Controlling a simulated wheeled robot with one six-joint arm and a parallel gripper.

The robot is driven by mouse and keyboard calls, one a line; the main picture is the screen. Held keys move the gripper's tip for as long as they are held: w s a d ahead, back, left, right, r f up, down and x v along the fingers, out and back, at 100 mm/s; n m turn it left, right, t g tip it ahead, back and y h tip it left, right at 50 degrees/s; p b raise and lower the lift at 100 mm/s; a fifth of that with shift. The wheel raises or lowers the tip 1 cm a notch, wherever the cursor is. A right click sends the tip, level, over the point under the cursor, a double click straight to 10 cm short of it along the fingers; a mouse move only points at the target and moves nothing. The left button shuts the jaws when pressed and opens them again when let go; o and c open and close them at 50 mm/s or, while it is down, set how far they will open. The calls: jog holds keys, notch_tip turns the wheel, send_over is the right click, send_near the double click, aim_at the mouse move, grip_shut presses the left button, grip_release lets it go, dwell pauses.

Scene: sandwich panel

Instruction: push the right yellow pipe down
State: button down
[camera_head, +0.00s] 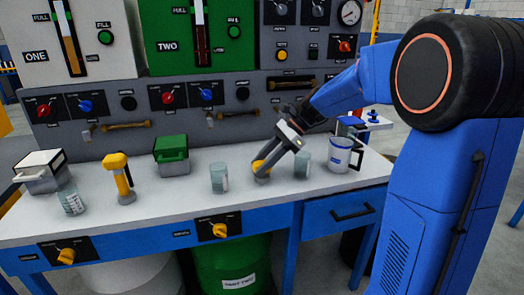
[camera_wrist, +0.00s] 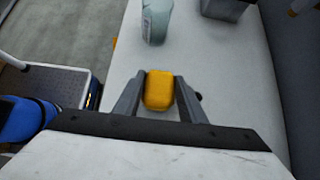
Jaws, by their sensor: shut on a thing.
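The right yellow pipe (camera_head: 261,167) stands on the white table top, low, with its yellow head only a little above its grey base. My gripper (camera_head: 277,158) reaches down to it from the upper right and is shut on its head. In the wrist view the yellow head (camera_wrist: 159,90) sits between the two grey fingers of my gripper (camera_wrist: 160,97), which touch or nearly touch its sides. The left yellow pipe (camera_head: 121,176) stands taller, upright, at the left of the table. The lower part of the right pipe is hidden in the wrist view.
Glass beakers stand on both sides of the right pipe, one at left (camera_head: 218,177) and one at right (camera_head: 303,164). A white mug (camera_head: 341,154) is farther right. A green-lidded box (camera_head: 172,154) is at the back. The control panel (camera_head: 150,128) rises behind the table (camera_head: 170,208).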

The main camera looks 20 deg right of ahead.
jog(key=shift+f, duration=0.25)
jog(key=c, duration=1.1)
grip_release()
jog(key=v, duration=1.7)
jog(key=shift+d+r, duration=0.15)
jog(key=shift+d, duration=0.05)
jog(key=s+a+f+n+t+h, duration=0.1)
jog(key=s+f+n+h, duration=0.2)
jog(key=s, duration=0.7)
jog(key=s+a+f+n+t+h, duration=0.1)
jog(key=s+f+n+t+h, duration=0.1)
jog(key=s+f+n, duration=0.6)
jog(key=s+a+f+n+t+h, duration=0.1)
jog(key=s+f+n+h, duration=0.3)
jog(key=s, duration=0.9)
jog(key=shift+a+f+n+t, duration=0.1)
jog(key=shift+f+n+t, duration=0.1)
jog(key=shift+f+n, duration=0.45)
jog(key=shift+a+f+n+t, duration=0.1)
jog(key=shift+f+n+t, duration=0.15)
jog(key=shift+n, duration=0.6)
